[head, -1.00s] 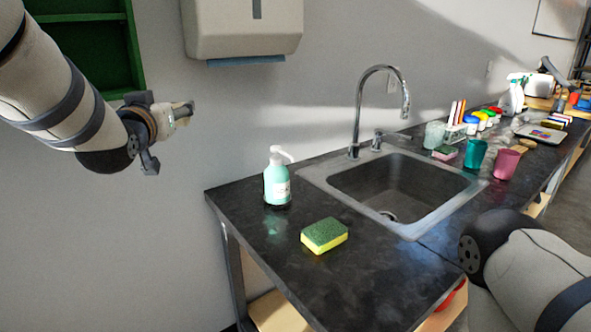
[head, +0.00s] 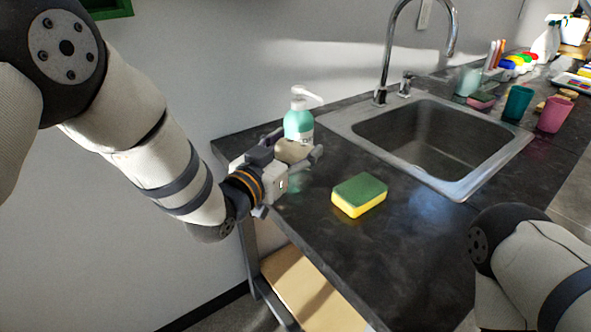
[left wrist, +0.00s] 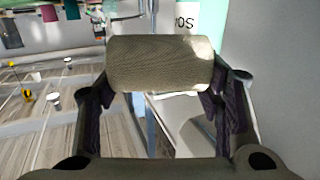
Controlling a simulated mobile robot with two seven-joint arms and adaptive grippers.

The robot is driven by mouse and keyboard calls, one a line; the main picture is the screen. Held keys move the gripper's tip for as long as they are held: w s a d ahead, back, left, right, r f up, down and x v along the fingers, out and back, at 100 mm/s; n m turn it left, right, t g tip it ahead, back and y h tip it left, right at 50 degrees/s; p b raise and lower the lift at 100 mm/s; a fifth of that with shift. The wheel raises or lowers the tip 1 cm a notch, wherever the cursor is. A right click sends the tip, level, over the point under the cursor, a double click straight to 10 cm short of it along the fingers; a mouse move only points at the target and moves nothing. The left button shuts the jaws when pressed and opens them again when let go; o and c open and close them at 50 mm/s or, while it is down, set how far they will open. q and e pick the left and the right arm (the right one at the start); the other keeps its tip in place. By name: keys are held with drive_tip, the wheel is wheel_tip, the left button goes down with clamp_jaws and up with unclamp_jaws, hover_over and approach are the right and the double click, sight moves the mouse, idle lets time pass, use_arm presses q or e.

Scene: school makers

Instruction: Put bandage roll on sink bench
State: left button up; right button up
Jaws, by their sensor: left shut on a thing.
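My left gripper (head: 291,157) is shut on the bandage roll (head: 292,150), a beige fabric roll. In the left wrist view the roll (left wrist: 160,63) lies crosswise between the two fingers. In the head view the gripper is over the left end of the dark sink bench (head: 290,203), in front of the soap bottle. I cannot tell whether the roll touches the bench top. My right arm shows at the lower right, but its gripper is out of view.
A teal soap pump bottle (head: 299,120) stands just behind the roll. A green and yellow sponge (head: 359,195) lies to the right. The sink (head: 430,140) with its faucet is beyond. Cups (head: 518,103) stand further right. The bench front near the sponge is bare.

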sight(285, 160)
use_arm(q)
drive_tip(key=shift+w+a+f, duration=0.15)
drive_tip(key=shift+w+f, duration=0.75)
drive_tip(key=shift+f, duration=0.3)
drive_tip(key=f, duration=0.2)
drive_tip(key=f+b, duration=0.1)
drive_tip(key=shift+w+f, duration=0.2)
drive_tip(key=shift+w, duration=0.1)
drive_tip(key=shift+r, duration=0.1)
use_arm(e)
drive_tip(key=shift+s+f, duration=0.55)
drive_tip(key=shift+f, duration=0.1)
drive_tip(key=shift+g, duration=0.3)
use_arm(q)
drive_tip(key=o, duration=0.5)
drive_tip(key=shift+f, duration=0.2)
drive_tip(key=o, duration=0.4)
drive_tip(key=shift+o, duration=0.2)
drive_tip(key=shift+r, duration=0.15)
